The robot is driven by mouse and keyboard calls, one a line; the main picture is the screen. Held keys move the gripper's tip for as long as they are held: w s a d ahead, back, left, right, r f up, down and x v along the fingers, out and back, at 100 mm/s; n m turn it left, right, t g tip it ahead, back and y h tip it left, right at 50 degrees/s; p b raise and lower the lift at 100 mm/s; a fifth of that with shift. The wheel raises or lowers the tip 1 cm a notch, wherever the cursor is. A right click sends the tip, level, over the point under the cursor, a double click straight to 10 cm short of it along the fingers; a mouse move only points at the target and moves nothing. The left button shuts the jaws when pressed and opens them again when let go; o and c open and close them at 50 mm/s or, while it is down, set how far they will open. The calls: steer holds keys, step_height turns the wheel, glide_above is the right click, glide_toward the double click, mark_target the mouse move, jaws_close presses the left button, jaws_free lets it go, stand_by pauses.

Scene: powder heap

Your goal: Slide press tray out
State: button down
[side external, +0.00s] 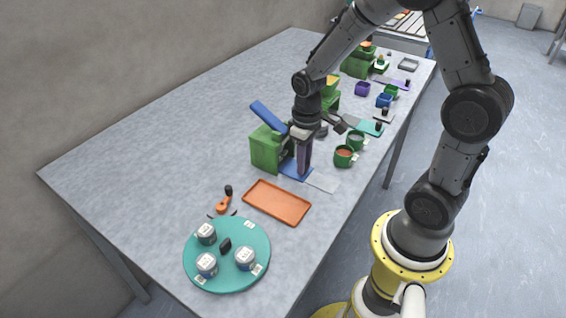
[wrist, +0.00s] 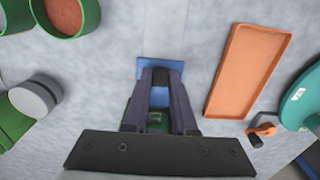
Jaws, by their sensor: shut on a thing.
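The press is a green block (side external: 266,149) with a raised, tilted blue lever (side external: 268,117). The blue press tray (side external: 296,174) lies low at its foot, on the side facing a pale grey strip (side external: 323,183) on the table. In the wrist view the blue tray (wrist: 149,66) shows between and beyond my fingers. My gripper (side external: 303,172) points down over the tray. Its fingertips (wrist: 161,78) are shut on a small black knob, mostly hidden between them. In the wrist view the pale strip (wrist: 165,25) runs away from the blue tray's edge. My fingers hide part of the tray.
An orange tray (side external: 277,202) lies in front of the press. An orange tool with a black end (side external: 223,204) and a teal turntable (side external: 204,279) with jars are nearby. Green cups (side external: 345,156) stand right of my gripper. The table's left side is clear.

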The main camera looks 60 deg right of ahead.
steer(key=shift+s, duration=5.15)
steer(key=c, duration=0.8)
jaws_free()
steer(key=shift+r, duration=0.1)
step_height(320, 180, up, 7)
steer(key=shift+r, duration=0.2)
steer(key=shift+a, duration=0.1)
steer(key=s+a+r+t, duration=0.3)
steer(key=a+r+t, duration=0.2)
steer(key=r, duration=0.6)
steer(key=shift+s+a+t, duration=0.3)
steer(key=shift+s+a, duration=0.05)
steer(key=shift+a, duration=0.3)
